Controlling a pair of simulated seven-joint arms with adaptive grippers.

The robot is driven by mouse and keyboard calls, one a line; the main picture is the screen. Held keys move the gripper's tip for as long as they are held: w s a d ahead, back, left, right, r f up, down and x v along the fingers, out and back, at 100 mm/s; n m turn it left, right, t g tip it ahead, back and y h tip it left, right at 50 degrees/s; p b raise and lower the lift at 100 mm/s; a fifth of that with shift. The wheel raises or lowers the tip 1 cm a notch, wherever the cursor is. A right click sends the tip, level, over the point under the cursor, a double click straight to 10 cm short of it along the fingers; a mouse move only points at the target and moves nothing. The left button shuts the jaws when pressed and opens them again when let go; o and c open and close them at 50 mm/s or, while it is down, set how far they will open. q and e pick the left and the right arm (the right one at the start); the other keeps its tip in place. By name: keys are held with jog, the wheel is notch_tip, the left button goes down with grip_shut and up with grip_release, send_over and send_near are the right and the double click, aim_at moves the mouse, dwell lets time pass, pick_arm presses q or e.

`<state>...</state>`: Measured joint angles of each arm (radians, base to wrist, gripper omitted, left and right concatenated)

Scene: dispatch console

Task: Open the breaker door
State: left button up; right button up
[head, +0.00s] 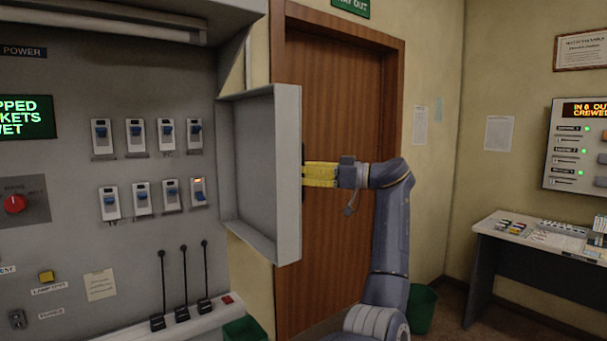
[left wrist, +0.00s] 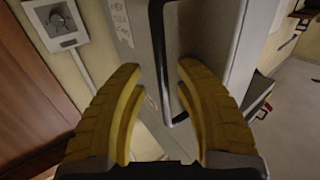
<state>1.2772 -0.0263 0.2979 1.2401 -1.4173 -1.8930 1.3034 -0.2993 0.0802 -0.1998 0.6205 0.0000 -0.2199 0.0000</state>
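The breaker door (head: 262,165) is a grey, shallow metal door with a raised rim. In the head view it stands swung out from the breaker panel (head: 80,85), and the rows of breakers are exposed. My left gripper (head: 306,174), with yellow fingers, is at the door's outer face, by its free edge. In the left wrist view its fingers (left wrist: 158,72) are spread apart around a black bar handle (left wrist: 161,55) on the grey door. Contact with the handle is unclear. My right gripper is not in view.
Several breaker switches (head: 136,135) line the panel, with three black levers (head: 184,285) below. A brown wooden door (head: 335,120) stands behind my arm. A green bin (head: 423,308) and a desk (head: 530,237) are at the right.

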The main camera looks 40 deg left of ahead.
pick_arm(q)
jog(key=v, duration=1.2)
dwell(0.5)
